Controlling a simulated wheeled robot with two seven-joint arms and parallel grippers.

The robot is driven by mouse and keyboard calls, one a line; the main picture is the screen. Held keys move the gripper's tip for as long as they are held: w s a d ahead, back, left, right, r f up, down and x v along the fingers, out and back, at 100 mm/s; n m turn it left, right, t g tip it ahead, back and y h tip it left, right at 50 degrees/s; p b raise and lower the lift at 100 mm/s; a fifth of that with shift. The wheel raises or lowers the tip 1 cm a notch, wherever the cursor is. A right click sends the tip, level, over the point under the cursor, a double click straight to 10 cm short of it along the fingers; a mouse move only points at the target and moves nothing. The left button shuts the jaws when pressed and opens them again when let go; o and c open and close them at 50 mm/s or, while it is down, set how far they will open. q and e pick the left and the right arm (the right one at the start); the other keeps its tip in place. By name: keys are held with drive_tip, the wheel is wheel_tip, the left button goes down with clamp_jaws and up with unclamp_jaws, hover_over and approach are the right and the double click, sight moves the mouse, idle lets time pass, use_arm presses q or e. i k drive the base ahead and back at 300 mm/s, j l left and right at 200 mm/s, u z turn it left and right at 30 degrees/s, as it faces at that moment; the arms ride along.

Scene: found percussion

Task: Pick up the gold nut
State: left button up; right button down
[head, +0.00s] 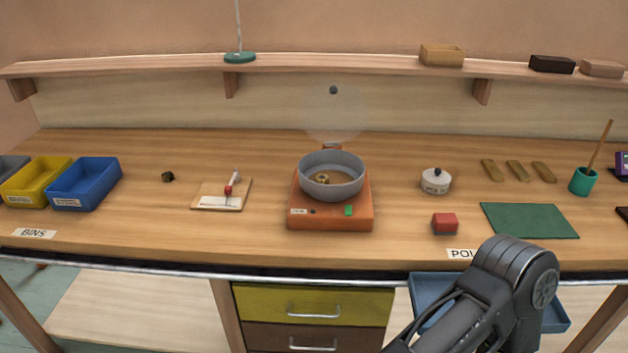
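A small gold, ring-like piece (323,179), which looks like the gold nut, lies inside a round grey pan (333,191). The pan sits on an orange box-shaped device (330,217) in the middle of the bench. A small dark brownish lump (168,176) lies on the bare wood between the blue bin and a small board; it is too small to tell what it is. My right arm shows at the lower right, in front of the bench edge, but its gripper is out of view. My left gripper is not in view.
Blue (86,184) and yellow (37,183) bins stand at the left. A board (210,196) with a red-handled tool lies left of the pan. A white lidded pot (436,181), red block (445,224) and green mat (529,220) are to the right. A shelf (330,62) runs behind.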

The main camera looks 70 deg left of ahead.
sight(322, 179)
drive_tip(key=u, duration=2.75)
drive_tip(key=i+l, duration=0.15)
drive_tip(key=l, duration=0.15)
drive_tip(key=i+l, duration=0.2)
